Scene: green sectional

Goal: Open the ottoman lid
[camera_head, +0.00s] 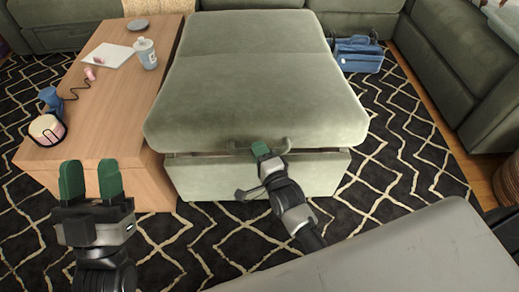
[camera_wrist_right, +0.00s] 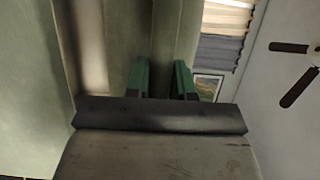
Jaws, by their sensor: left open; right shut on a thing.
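The green ottoman (camera_head: 330,172) stands in the middle of the head view, with its padded lid (camera_head: 255,75) on top. A dark gap shows between the lid's front edge and the base, so the lid looks slightly raised. A handle (camera_head: 284,145) runs along the lid's front edge. My right gripper (camera_head: 262,152) is at this handle and shut on it. In the right wrist view its green fingers (camera_wrist_right: 162,78) point up at the green surface; the handle between them is hard to make out. My left gripper (camera_head: 90,180) is open and empty, in front of the wooden table.
A wooden table (camera_head: 110,110) stands close against the ottoman's left side, with a bottle (camera_head: 146,54), headphones (camera_head: 46,129) and paper (camera_head: 108,56) on it. A blue bag (camera_head: 359,55) lies right of the ottoman. Green sofas (camera_head: 455,60) border the back and right. Patterned rug is clear at right.

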